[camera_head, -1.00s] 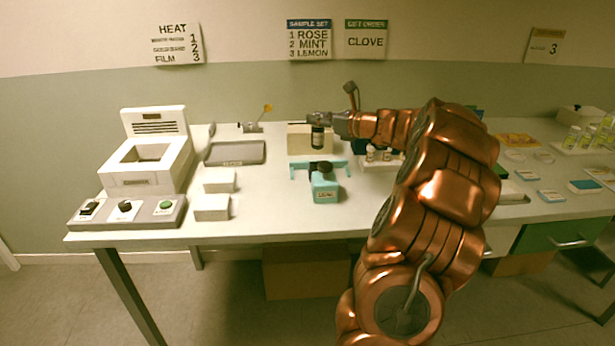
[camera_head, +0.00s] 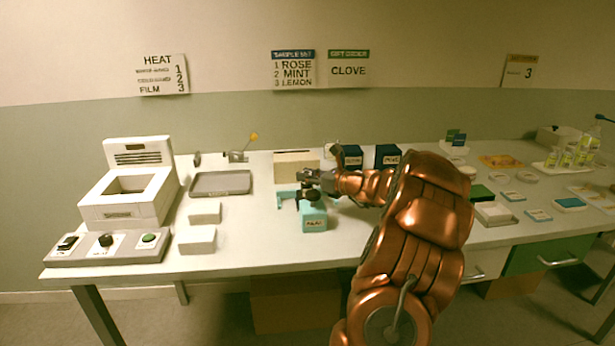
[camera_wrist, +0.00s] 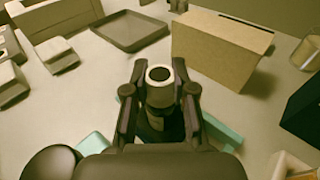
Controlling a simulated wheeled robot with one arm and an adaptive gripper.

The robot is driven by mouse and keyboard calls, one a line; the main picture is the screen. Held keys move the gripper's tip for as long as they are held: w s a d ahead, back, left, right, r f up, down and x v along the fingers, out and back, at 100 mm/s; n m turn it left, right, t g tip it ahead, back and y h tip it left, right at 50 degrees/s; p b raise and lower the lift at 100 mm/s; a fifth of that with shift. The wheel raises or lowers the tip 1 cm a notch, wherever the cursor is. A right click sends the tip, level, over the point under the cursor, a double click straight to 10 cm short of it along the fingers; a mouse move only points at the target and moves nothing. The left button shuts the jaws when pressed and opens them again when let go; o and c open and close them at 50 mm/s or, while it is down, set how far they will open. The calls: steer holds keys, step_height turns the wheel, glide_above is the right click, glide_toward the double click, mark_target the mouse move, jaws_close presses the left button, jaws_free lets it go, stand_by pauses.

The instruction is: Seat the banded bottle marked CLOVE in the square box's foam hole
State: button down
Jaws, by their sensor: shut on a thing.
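My gripper (camera_head: 308,184) is low over a teal device (camera_head: 313,217) with side arms near the middle of the table. In the wrist view my gripper (camera_wrist: 158,92) is shut around a dark bottle (camera_wrist: 157,118). The round top of the bottle, with a dark centre, faces the camera. The bottle's lower part is hidden between the fingers, with teal parts on both sides below. I cannot tell whether it touches the device. No name or band on the bottle can be read. I cannot make out the square box's foam hole.
A tan box (camera_head: 295,163) stands just behind the gripper. Dark blue boxes (camera_head: 387,156) stand to its right, partly behind my arm. A grey tray (camera_head: 220,184), white blocks (camera_head: 204,212) and a white heating unit (camera_head: 130,195) are on the left.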

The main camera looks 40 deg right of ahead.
steer(key=c, duration=1)
jaws_free()
steer(key=shift+o, duration=0.2)
steer(key=shift+s+d+r, duration=0.1)
steer(key=shift+s, duration=0.2)
steer(key=s+d+r, duration=0.1)
steer(key=s, duration=1)
steer(key=shift+s+r, duration=0.15)
steer(key=shift+r, duration=0.2)
steer(key=shift+d, duration=0.1)
